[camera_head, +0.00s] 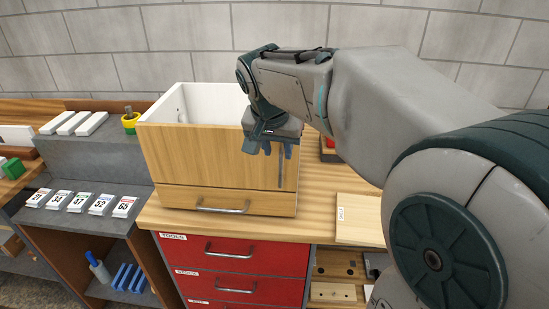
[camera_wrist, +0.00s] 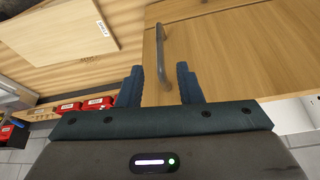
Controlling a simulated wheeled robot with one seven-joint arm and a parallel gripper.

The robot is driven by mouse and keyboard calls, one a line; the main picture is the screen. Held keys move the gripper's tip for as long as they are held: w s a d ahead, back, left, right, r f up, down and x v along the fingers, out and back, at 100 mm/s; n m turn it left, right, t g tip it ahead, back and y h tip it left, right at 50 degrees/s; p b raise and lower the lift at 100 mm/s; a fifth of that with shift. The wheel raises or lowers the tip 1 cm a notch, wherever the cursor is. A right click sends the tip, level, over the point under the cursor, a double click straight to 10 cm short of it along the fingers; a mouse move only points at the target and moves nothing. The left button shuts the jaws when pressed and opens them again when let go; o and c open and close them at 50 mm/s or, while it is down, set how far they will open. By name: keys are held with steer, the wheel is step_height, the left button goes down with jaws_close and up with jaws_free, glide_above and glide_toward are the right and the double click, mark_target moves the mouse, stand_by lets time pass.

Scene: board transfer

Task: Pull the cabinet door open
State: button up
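The wooden cabinet (camera_head: 190,155) stands on the workbench with its top open and a white interior. Its front door panel (camera_head: 215,160) looks shut and carries an upright grey bar handle (camera_head: 281,168) near the right edge. The door also fills the upper right of the wrist view (camera_wrist: 235,55), with the handle (camera_wrist: 161,50) left of centre. My gripper (camera_head: 268,148) is at the upper right of the cabinet front. In the wrist view my gripper (camera_wrist: 160,68) is open, and the handle's near end appears between its fingertips, with gaps on both sides. Contact is not visible.
A drawer with a horizontal handle (camera_head: 222,208) lies below the door. Red drawers (camera_head: 235,255) are under the benchtop. A labelled wooden board (camera_head: 358,218) lies on the bench at right. A grey shelf (camera_head: 85,155) with number cards stands at left.

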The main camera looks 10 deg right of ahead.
mark_target(280, 164)
steer(key=x, duration=0.8)
steer(key=shift+c, duration=0.3)
jaws_close()
